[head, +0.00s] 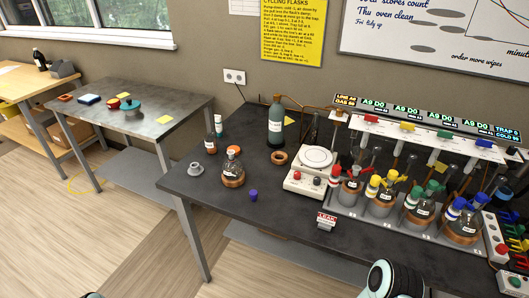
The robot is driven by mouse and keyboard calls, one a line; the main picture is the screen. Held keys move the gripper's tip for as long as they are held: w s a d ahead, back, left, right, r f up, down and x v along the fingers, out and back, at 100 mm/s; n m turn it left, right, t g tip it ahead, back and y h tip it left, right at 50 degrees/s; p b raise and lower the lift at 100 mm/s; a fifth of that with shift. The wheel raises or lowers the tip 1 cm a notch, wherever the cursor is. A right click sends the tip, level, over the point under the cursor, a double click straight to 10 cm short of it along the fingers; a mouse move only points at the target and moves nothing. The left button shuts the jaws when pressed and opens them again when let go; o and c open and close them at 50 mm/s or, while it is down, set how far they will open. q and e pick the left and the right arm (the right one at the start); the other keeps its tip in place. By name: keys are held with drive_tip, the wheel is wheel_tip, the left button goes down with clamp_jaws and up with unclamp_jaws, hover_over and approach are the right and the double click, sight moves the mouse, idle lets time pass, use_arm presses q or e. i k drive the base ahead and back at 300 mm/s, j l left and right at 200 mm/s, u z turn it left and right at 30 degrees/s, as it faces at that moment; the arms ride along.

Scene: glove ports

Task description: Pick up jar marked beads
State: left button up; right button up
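I cannot read the word "beads" on any container, because the labels are too small. Labelled containers stand on the dark bench (285,205). A round flask (232,172) with an orange cap and brown base stands near the bench's left side. A small bottle (218,126) stands behind it, and a tall grey-green bottle (276,124) is at the back. Several labelled flasks stand in a rack at the right, one with yellow fittings (383,203) and one with blue (464,224). Part of my arm shows at the bottom right; neither gripper is visible.
A white scale-like device (305,179), a small purple item (253,194), a grey stoppered item (196,168) and a brown ring (278,157) are on the bench. A red-and-white tag (326,221) is at its front. A metal table (160,104) stands at the left. The floor in front is clear.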

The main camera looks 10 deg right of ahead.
sight(211, 144)
drive_tip(key=i+j, duration=0.1)
drive_tip(key=j, duration=0.3)
drive_tip(key=i+j, duration=0.15)
drive_tip(key=j, duration=0.3)
drive_tip(key=i+j, duration=0.1)
drive_tip(key=j, duration=0.3)
drive_tip(key=j+z, duration=0.2)
drive_tip(key=z, duration=0.15)
drive_tip(key=j+z, duration=0.45)
drive_tip(key=z, duration=0.2)
drive_tip(key=i, duration=0.05)
